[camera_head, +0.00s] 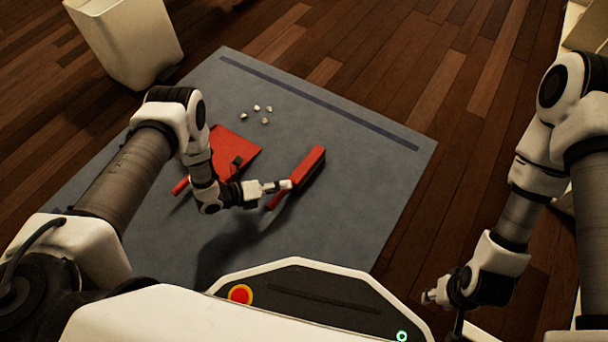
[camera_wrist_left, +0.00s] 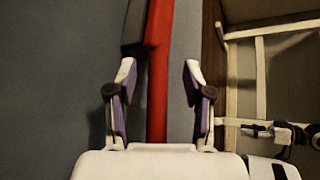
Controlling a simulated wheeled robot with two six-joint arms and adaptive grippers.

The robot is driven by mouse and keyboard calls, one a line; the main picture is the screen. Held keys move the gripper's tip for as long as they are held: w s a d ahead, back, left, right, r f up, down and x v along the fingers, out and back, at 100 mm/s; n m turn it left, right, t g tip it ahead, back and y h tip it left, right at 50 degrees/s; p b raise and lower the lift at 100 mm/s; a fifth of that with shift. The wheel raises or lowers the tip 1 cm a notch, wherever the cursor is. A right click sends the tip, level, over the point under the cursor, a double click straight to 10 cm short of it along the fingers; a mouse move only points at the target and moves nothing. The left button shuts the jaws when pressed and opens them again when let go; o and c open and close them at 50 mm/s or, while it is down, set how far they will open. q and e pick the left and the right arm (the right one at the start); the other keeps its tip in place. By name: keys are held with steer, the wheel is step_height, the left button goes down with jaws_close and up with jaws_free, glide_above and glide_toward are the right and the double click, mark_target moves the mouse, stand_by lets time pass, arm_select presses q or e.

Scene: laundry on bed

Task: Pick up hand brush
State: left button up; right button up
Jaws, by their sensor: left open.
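The red hand brush (camera_head: 306,168) lies on the blue-grey mat (camera_head: 347,133), right of the red dustpan (camera_head: 230,146). My left gripper (camera_head: 284,186) is at the brush's near end, over its handle. In the left wrist view, the brush (camera_wrist_left: 158,60) runs between the two parted fingers of my left gripper (camera_wrist_left: 159,78), closer to the left finger, with a dark strip along its far part. The fingers are open and not closed on it. My right gripper (camera_head: 432,297) hangs at the lower right, away from the brush; its jaw state is unclear.
Several small white crumbs (camera_head: 257,110) lie on the mat beyond the dustpan. A white bin (camera_head: 127,42) stands at the upper left on the wooden floor (camera_head: 400,60). The mat right of the brush is clear. Pale framework (camera_wrist_left: 260,75) shows at the right of the left wrist view.

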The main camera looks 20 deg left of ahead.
arm_select(q)
steer(key=shift+w+d+f, duration=0.3)
steer(key=shift+d+f, duration=0.15)
steer(key=shift+r, duration=0.15)
jaws_close()
arm_select(e)
steer(key=shift+w+f, duration=0.1)
steer(key=shift+f, duration=0.35)
arm_select(q)
steer(key=shift+r, duration=0.15)
